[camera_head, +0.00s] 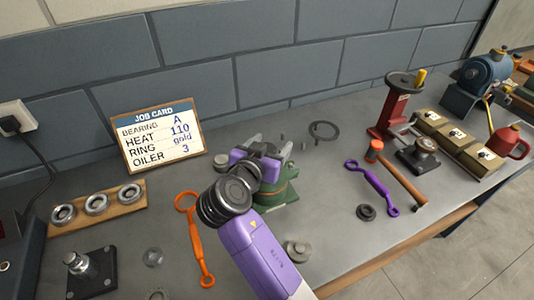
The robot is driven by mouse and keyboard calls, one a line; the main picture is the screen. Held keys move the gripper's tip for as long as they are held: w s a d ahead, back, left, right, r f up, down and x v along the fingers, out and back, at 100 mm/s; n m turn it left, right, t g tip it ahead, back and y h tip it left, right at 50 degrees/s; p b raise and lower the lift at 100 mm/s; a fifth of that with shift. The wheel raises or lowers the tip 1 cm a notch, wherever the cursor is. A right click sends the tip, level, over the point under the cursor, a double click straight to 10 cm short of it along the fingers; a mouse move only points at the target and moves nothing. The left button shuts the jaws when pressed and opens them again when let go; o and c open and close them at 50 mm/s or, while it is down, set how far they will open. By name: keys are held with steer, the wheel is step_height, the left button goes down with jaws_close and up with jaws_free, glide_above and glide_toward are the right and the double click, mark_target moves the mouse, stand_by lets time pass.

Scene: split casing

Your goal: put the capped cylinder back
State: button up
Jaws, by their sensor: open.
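I cannot tell for certain which thing is the capped cylinder. A small grey piece with a round, knob-like top (297,251) lies on the bench to the right of my forearm. A small clear, round cup (152,257) stands at the front left, with another pale round piece partly cut off below it. The green casing (287,190) stands mid-bench, largely hidden behind my arm. My gripper (273,151) is open above the casing, with its fingertips mostly hidden by my wrist. I see nothing held in it.
An orange wrench (197,240) lies left of my arm; a bearing board (97,207) and black stand (88,267) are further left. A purple wrench (372,187), hammer (398,177), red press (392,112) and labelled boxes (455,138) are right. The job card (157,135) leans behind.

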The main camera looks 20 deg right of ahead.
jaws_close()
stand_by(0.3)
